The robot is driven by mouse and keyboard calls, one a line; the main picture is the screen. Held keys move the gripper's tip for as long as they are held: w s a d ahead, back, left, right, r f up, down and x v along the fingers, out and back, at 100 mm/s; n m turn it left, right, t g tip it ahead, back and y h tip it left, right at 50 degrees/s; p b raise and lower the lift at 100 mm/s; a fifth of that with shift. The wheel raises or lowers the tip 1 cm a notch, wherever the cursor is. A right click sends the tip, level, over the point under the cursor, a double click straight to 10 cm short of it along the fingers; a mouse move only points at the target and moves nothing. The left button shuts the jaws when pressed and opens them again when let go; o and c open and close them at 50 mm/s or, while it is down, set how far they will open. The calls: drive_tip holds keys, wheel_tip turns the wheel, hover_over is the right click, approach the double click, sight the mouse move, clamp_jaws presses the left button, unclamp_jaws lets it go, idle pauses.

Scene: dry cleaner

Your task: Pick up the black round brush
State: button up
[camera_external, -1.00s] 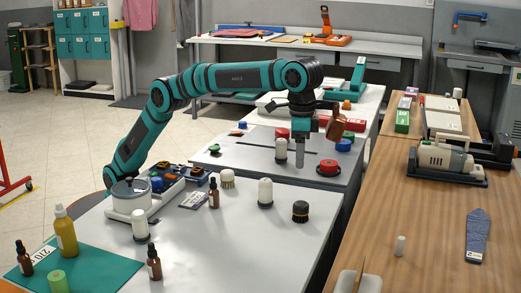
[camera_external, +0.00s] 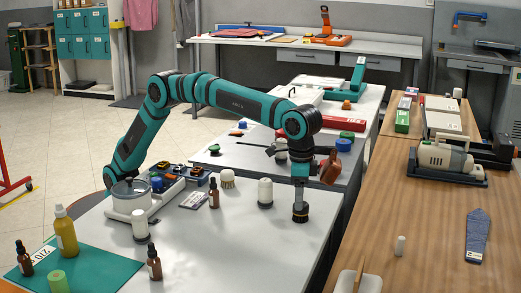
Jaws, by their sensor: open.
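The black round brush (camera_external: 301,216) stands on the grey table (camera_external: 235,250), near its right edge. It is a short dark cylinder with a brownish lower part. My gripper (camera_external: 300,205) points straight down directly over the brush, with its tip at the brush's top. The gripper is open. It hides the top of the brush, and I cannot tell whether the fingers touch it or sit around it.
A white-topped bottle (camera_external: 265,193) stands close to the left of the brush. A white-bristled brush (camera_external: 227,179) and a brown dropper bottle (camera_external: 214,194) are farther left. The table in front of the brush is clear. A wooden counter (camera_external: 435,225) lies to the right.

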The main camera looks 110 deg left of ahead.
drive_tip(key=shift+w+f, duration=0.15)
drive_tip(key=shift+f, duration=1)
drive_tip(key=shift+w+f, duration=0.15)
drive_tip(key=shift+f, duration=0.95)
drive_tip(key=c, duration=1.1)
